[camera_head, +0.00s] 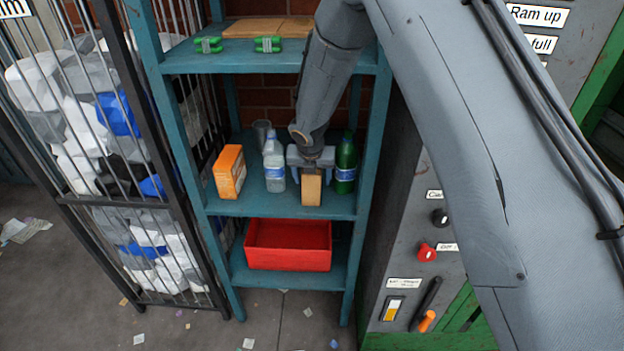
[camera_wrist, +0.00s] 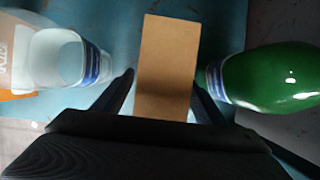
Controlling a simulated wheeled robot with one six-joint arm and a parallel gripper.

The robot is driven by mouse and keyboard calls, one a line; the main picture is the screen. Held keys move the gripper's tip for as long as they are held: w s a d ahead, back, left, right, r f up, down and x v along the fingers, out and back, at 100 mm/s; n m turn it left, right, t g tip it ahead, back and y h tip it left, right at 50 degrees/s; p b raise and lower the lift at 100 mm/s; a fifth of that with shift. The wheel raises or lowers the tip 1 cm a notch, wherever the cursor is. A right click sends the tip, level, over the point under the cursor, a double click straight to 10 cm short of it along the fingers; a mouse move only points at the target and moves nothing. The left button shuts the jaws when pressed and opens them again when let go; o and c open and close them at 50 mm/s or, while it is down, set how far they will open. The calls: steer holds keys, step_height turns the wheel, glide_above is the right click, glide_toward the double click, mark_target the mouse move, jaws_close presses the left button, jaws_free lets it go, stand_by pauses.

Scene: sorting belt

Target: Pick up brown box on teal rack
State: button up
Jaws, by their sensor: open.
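The brown box (camera_head: 311,189) stands upright on the middle shelf of the teal rack (camera_head: 340,206), between a clear bottle and a green bottle. It also shows in the wrist view (camera_wrist: 165,68), centred ahead of my gripper. My gripper (camera_head: 311,166) is over the box from above and behind, its jaws open. In the wrist view my gripper's fingers (camera_wrist: 165,88) lie on either side of the box's near end, with a small gap visible on each side. The box's upper part is partly hidden by my gripper in the head view.
A clear bottle (camera_head: 274,163) stands close left and a green bottle (camera_head: 345,165) close right. An orange carton (camera_head: 229,172) and a grey cup (camera_head: 262,133) share the shelf. A red bin (camera_head: 288,245) sits below. Green items (camera_head: 267,45) lie on the top shelf.

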steer(key=shift+w+f, duration=0.2)
steer(key=shift+f, duration=0.3)
steer(key=c, duration=1.1)
